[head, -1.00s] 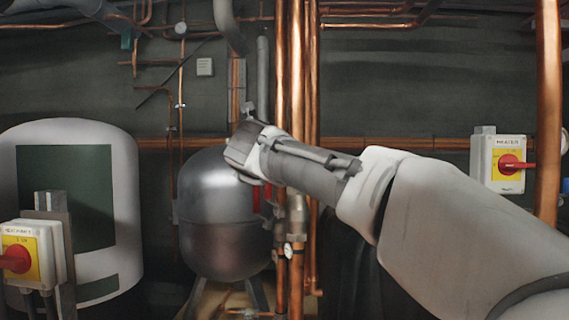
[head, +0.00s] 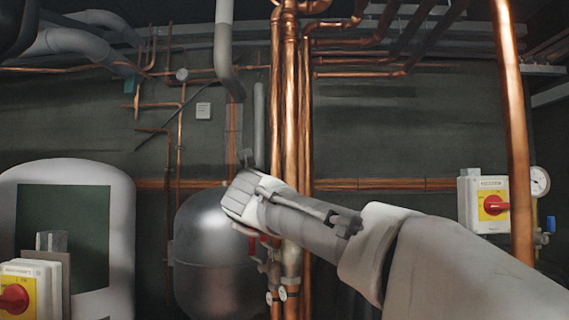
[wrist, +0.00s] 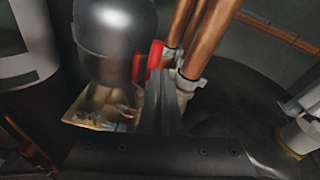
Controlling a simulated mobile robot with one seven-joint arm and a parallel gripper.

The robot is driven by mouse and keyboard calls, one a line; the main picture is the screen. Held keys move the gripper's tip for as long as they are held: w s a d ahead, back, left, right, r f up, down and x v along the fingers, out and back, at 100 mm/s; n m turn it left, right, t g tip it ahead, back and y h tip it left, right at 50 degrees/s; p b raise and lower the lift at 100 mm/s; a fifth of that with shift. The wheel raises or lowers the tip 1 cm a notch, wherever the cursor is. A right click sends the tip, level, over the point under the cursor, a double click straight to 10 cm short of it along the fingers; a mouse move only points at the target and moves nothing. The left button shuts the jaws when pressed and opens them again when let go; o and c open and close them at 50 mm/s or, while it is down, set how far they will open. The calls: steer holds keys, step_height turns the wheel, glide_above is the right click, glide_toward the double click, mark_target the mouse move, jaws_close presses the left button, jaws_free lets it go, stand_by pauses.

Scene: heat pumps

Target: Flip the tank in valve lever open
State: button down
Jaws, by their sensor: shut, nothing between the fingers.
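Red valve handles show beside the grey tank (head: 205,240). In the head view a red lever (head: 253,244) is partly hidden just below my gripper (head: 238,196), next to the copper pipes. In the wrist view a larger red lever (wrist: 154,58) stands upright between the tank (wrist: 115,35) and the pipes, with a smaller red piece (wrist: 136,67) to its left. My gripper's fingers (wrist: 164,85) are shut and empty, with their tips close beside the larger red lever. I cannot tell whether they touch it. No label for tank in is readable.
Vertical copper pipes (head: 291,110) rise directly behind my gripper. A yellow-faced switch box with a red knob (head: 490,204) is at the right, near a gauge (head: 540,182). Another switch box (head: 25,290) and a white cylinder (head: 125,235) are at the left.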

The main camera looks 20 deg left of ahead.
step_height(320, 180, up, 10)
steer(key=s, duration=0.2)
steer(key=shift+s+d+f, duration=0.15)
steer(key=shift+d, duration=0.3)
